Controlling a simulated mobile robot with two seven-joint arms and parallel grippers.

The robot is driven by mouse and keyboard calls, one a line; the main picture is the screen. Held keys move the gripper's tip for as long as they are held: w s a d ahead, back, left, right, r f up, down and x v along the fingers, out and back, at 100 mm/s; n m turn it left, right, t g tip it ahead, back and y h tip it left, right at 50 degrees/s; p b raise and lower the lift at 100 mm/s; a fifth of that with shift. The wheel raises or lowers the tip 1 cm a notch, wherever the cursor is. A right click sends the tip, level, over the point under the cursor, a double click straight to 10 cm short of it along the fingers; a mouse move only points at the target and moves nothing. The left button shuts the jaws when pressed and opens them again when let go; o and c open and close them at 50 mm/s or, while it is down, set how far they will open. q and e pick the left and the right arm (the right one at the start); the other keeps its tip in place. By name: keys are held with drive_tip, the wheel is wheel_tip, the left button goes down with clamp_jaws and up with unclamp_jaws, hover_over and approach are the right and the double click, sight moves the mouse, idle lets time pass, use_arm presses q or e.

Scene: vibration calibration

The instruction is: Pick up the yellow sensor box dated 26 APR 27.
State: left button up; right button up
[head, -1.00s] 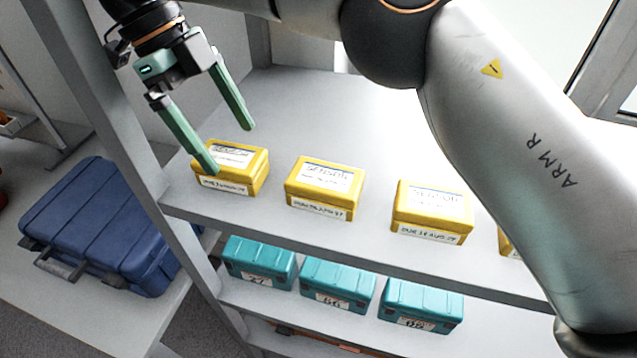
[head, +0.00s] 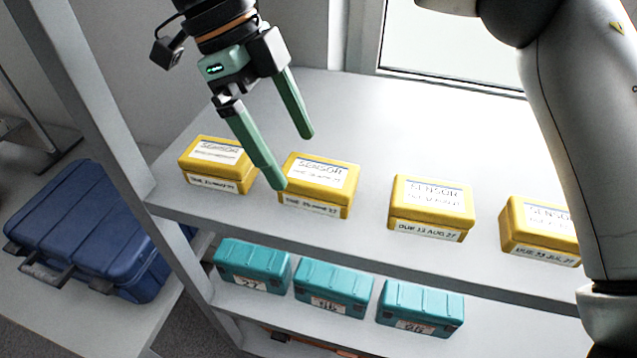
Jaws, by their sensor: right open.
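Several yellow sensor boxes stand in a row on the grey upper shelf. The leftmost box (head: 213,168) and the second box (head: 318,187) carry due dates too blurred to read surely. The third box (head: 431,209) seems to read 13 AUG 27, and the rightmost box (head: 538,231), partly hidden by my right arm, seems to read 23 JUL 27. I cannot tell which is dated 26 APR 27. My right gripper (head: 293,162) is open and empty, its green fingers over the second box's left side; contact is unclear. My left gripper is out of view.
Teal cases (head: 333,288) stand on the shelf below. A blue case (head: 95,230) lies at the left beyond a grey shelf upright (head: 110,130). The upper shelf (head: 400,130) is clear behind the boxes, with a window frame at the back.

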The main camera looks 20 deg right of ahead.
sight(316, 172)
drive_tip(key=shift+s+d, duration=0.65)
drive_tip(key=shift+d, duration=0.2)
drive_tip(key=b+x, duration=0.1)
drive_tip(key=x, duration=0.4)
drive_tip(key=shift+a, duration=0.1)
drive_tip(key=shift+w+f, duration=0.1)
drive_tip(key=shift+f, duration=0.15)
drive_tip(key=c, duration=1.5)
